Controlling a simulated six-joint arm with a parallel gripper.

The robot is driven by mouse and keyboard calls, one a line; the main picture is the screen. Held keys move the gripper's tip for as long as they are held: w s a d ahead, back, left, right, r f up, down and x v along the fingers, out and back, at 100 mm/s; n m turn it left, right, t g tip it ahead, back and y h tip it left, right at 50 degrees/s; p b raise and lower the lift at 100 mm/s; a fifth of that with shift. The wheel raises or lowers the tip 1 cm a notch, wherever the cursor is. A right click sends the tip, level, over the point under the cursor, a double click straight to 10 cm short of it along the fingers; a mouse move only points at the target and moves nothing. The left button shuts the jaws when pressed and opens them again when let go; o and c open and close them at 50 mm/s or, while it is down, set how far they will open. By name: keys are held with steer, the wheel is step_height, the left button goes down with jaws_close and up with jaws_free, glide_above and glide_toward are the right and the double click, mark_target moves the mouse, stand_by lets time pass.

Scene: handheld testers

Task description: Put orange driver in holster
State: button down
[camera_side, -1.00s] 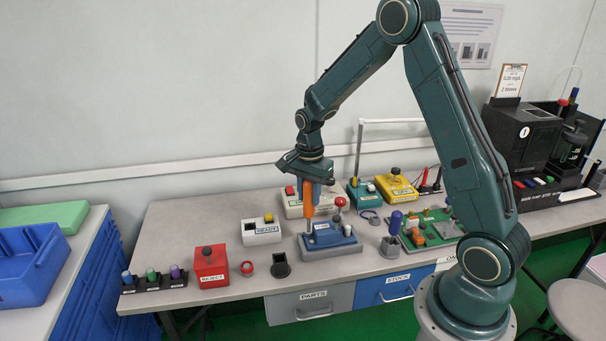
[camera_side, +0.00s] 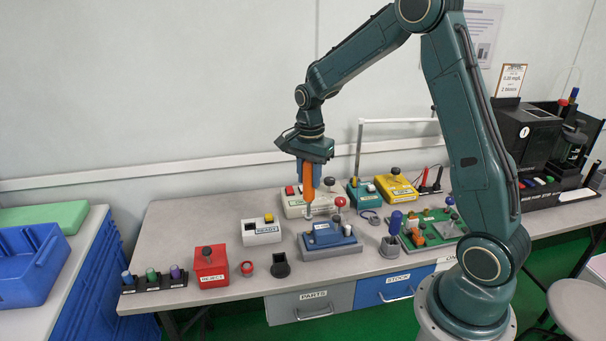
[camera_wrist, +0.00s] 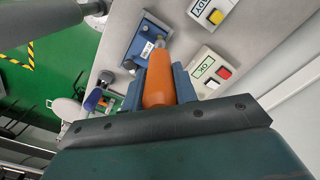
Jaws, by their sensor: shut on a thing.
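The orange driver (camera_side: 309,183) hangs tip down in my gripper (camera_side: 313,172), above the blue tester on its grey base (camera_side: 338,251). The thin shaft points at the tester, and its tip looks clear of the tester. In the wrist view the orange handle (camera_wrist: 158,88) sits between the two blue fingers of my gripper (camera_wrist: 160,84), which are shut on it. A small dark open-topped holder (camera_side: 280,266), which looks like the holster, stands empty near the bench's front edge, left of the blue tester.
A red REJECT box (camera_side: 210,267), a red ring (camera_side: 247,268) and a white READY box (camera_side: 261,232) stand left. A blue-handled tool in a grey holder (camera_side: 390,247) and a green board (camera_side: 433,230) stand right. Bare bench lies around the dark holder.

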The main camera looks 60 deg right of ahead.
steer(key=shift+r, duration=0.35)
